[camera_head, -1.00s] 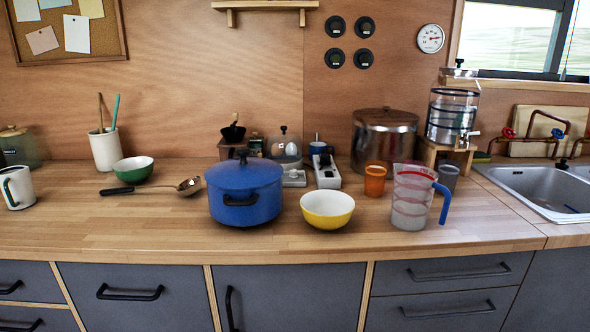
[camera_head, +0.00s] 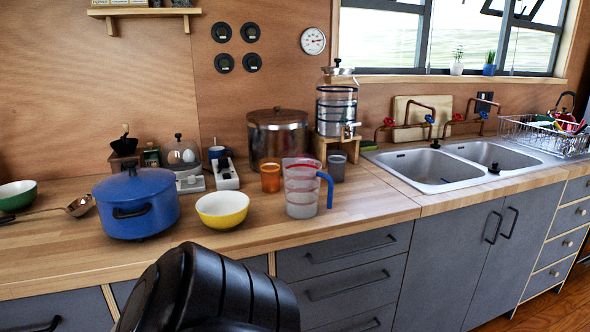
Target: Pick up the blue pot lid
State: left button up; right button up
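The blue pot lid (camera_head: 134,182) sits on the blue pot (camera_head: 139,217), at the left of the wooden counter. The lid has a small dark knob on top, and the pot has a black side handle facing me. A black, rounded part of my own arm fills the bottom middle of the view, in front of the drawers and below the counter edge. No gripper fingers show, so neither gripper's relation to the lid can be seen.
A yellow bowl (camera_head: 222,209) stands close to the pot's right, then a measuring jug (camera_head: 301,190) with a blue handle. A green bowl (camera_head: 17,195) and a ladle (camera_head: 79,206) lie to the left. A large steel pot (camera_head: 281,140) stands behind. The front counter strip is clear.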

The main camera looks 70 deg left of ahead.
aim_at(133, 183)
jog(key=z, duration=0.65)
jog(key=k, duration=2.45)
jog(key=u, duration=0.4)
